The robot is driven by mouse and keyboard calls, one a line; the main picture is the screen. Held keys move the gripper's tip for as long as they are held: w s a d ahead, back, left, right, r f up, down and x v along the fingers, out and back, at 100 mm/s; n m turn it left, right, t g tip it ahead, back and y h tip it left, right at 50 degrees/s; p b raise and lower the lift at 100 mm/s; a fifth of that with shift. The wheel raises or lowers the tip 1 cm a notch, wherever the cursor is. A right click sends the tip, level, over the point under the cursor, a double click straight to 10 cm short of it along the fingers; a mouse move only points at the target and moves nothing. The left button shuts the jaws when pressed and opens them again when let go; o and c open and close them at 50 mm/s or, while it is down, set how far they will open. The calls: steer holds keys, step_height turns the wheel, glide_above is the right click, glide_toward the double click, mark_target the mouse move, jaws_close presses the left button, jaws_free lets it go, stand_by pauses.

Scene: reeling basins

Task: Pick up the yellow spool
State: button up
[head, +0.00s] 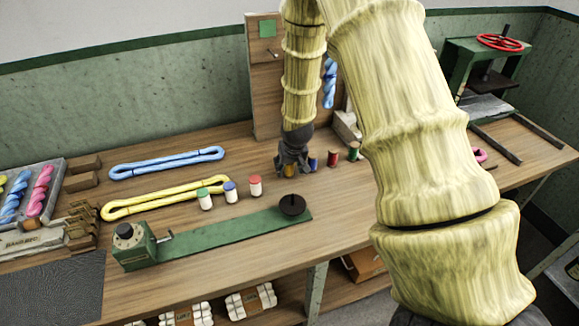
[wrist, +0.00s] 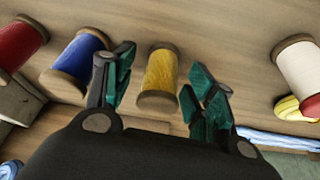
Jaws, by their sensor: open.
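The yellow spool (wrist: 161,72) stands on the wooden bench and shows between the two fingers of my gripper (wrist: 156,90) in the wrist view. The fingers are apart, one on each side of it, with a gap to the spool visible on both sides. In the head view my gripper (head: 292,160) is low over the bench, and the yellow spool (head: 290,170) shows only partly beneath it. A blue spool (wrist: 82,58) stands close beside the left finger in the wrist view; it also shows in the head view (head: 313,162).
A red spool (head: 332,158) and a green spool (head: 353,151) stand to the right of the gripper. Several white spools with coloured tops, one of them red-topped (head: 255,186), stand to the left.

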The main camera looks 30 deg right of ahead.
steer(key=shift+w+f, duration=0.15)
steer(key=shift+w, duration=0.05)
steer(key=shift+s, duration=0.1)
steer(key=shift+c, duration=1.4)
steer(key=c, duration=0.8)
